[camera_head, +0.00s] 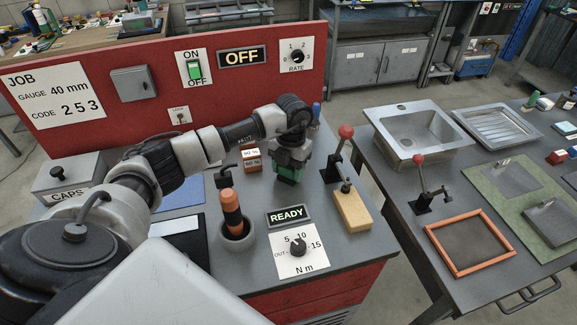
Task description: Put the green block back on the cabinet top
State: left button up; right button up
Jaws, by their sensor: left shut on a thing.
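The green block (289,174) is under my left gripper (291,158), whose wrist points down over the back middle of the grey cabinet top (256,270). My left gripper is shut on the block; the fingers partly hide its upper part. The block is upright and low over the top; I cannot tell whether its underside touches it. My left arm crosses the picture from the lower left and covers part of the top. My right gripper is not in view.
Close by are orange-white small blocks (251,161), a red-knobbed lever clamp (341,152), a tan block (352,210), an orange-handled tool in a cup (232,214) and a READY sign (291,215). A red panel (230,84) stands behind. A sink bench (413,160) is at right.

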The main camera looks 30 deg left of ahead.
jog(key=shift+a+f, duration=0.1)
pick_arm(q)
jog(key=o, duration=0.9)
jog(key=shift+f, duration=0.1)
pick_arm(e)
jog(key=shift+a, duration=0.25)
pick_arm(q)
jog(key=r+b, duration=0.1)
jog(key=r, duration=0.2)
jog(key=w+r+b, duration=0.1)
jog(key=r, duration=0.3)
jog(key=r+b, duration=0.1)
jog(key=r, duration=0.3)
jog(key=shift+w, duration=0.2)
jog(key=shift+r+b, duration=0.3)
jog(key=shift+r, duration=0.3)
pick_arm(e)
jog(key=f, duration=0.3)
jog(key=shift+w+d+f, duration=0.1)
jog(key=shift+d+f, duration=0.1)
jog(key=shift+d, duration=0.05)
